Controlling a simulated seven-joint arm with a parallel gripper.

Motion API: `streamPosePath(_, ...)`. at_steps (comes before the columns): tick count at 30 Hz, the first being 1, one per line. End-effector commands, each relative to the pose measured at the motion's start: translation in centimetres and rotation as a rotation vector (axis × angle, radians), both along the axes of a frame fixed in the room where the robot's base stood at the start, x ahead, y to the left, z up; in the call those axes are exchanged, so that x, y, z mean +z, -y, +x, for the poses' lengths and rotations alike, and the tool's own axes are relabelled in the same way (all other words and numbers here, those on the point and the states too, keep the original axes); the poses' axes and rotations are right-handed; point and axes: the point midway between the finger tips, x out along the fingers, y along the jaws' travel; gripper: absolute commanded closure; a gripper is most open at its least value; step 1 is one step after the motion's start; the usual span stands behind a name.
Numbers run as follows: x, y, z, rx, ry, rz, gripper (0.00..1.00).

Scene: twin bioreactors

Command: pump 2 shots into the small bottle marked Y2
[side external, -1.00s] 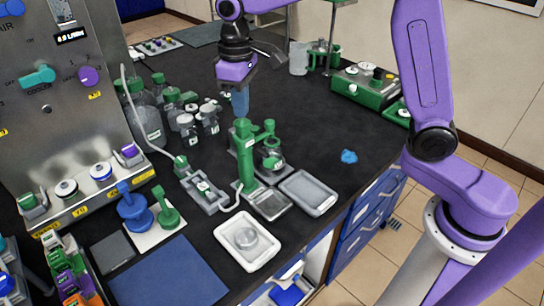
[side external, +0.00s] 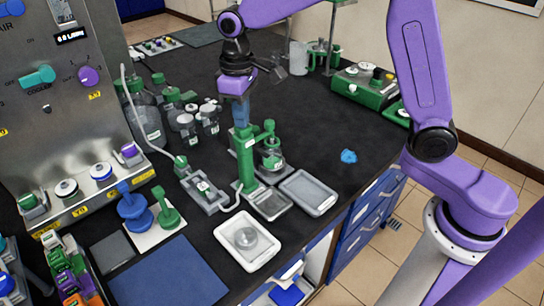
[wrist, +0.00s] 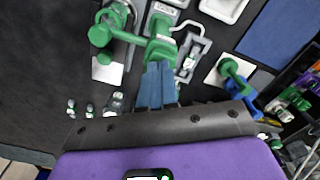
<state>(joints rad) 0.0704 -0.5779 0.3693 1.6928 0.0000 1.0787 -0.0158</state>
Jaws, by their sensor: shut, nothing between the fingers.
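A green pump column (side external: 245,160) stands on the bench, and its green top also shows in the wrist view (wrist: 160,50). My gripper (side external: 241,122) is shut and empty, pointing down at the column's top. The blue fingers (wrist: 158,88) overlap the top in the wrist view; they look in contact or nearly so.
Several capped bottles (side external: 187,125) stand left of the pump. A grey tray (side external: 308,192) and a white tray (side external: 248,262) with a clear dish lie in front. A tube runs to a grey unit (side external: 203,190). The bench right of the pump is mostly clear.

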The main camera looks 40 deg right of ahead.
Motion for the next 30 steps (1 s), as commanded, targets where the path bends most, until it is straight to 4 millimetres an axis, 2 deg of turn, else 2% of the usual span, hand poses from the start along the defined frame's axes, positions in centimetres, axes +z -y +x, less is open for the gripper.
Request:
streamPosePath(6,-0.9,0.0,-0.1,0.000,-0.003,-0.002,1.00)
streamPosePath(12,-0.7,0.0,0.0,0.000,-0.002,-0.001,1.00)
streamPosePath(30,2.6,0.0,0.0,0.000,-0.001,0.000,1.00)
